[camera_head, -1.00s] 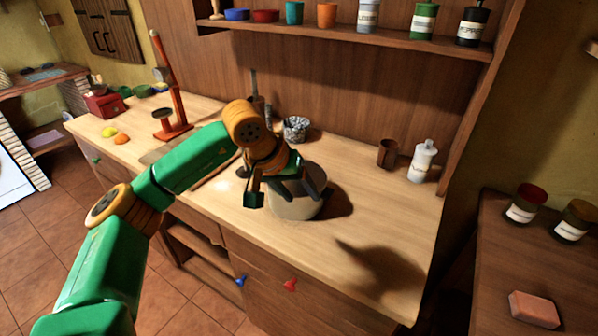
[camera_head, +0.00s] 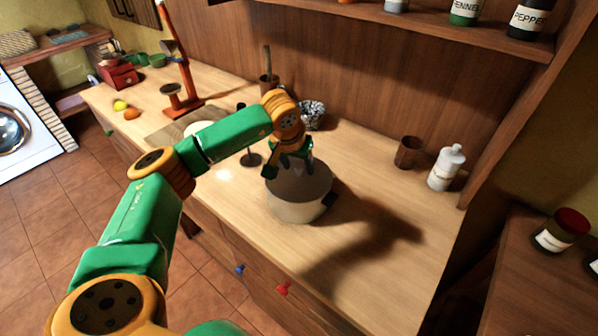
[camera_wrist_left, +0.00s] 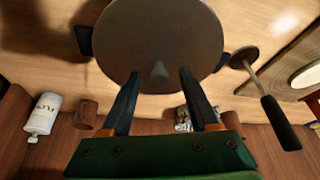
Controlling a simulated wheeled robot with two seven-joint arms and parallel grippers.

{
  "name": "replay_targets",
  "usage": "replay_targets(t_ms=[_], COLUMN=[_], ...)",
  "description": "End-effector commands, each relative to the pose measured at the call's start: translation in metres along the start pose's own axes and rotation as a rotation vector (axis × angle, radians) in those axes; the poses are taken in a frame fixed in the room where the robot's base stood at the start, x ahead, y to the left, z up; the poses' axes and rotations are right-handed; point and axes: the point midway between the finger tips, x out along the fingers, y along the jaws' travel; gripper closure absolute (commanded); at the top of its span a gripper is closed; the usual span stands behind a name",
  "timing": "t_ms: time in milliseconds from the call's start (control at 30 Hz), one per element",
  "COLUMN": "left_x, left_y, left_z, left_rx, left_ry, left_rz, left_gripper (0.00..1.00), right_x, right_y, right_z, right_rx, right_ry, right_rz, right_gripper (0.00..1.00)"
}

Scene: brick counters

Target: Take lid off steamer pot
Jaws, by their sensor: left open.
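The steamer pot (camera_head: 297,210) is a pale round pot with a dark side handle, standing on the wooden counter. Its grey round lid (camera_head: 312,182) lies on top. In the left wrist view the lid (camera_wrist_left: 160,25) fills the top middle as a dark disc, with a small knob (camera_wrist_left: 158,76) towards its lower edge. My left gripper (camera_head: 288,168) is over the pot, partly hidden by its own wrist. In the left wrist view its fingers (camera_wrist_left: 159,74) are apart, one on each side of the knob, with gaps between. My right gripper is not in view.
A brown cup (camera_head: 408,152) and a white bottle (camera_head: 446,167) stand at the back right. A red stand (camera_head: 185,75) is to the left. The counter's front right is clear.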

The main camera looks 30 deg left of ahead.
Motion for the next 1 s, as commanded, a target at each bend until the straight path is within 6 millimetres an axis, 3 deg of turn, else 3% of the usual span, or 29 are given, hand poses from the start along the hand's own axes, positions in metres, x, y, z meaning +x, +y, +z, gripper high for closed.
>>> replay_targets(t_ms=[100, 133, 333, 767, 867, 1000], left_x=[0.0, 0.0, 0.0, -0.002, -0.01, -0.041], left_y=[0.0, 0.0, 0.0, 0.0, 0.0, -0.009], left_z=[0.0, 0.0, 0.0, -0.002, -0.005, -0.011], left_rx=[0.0, 0.0, 0.0, -0.001, -0.002, -0.003], left_ry=[0.0, 0.0, 0.0, 0.003, 0.006, 0.009], left_rz=[0.0, 0.0, 0.001, 0.001, 0.002, 0.001], left_gripper=[0.39, 0.44, 0.98, 1.0, 1.0, 1.0], right_x=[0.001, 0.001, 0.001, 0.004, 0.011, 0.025], right_y=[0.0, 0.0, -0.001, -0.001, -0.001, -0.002], right_z=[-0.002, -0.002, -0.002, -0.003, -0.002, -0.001], right_rx=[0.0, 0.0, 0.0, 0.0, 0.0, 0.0], right_ry=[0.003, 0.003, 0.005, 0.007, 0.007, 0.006], right_rz=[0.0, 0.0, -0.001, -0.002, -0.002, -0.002], right_gripper=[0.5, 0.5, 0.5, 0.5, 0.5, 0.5])
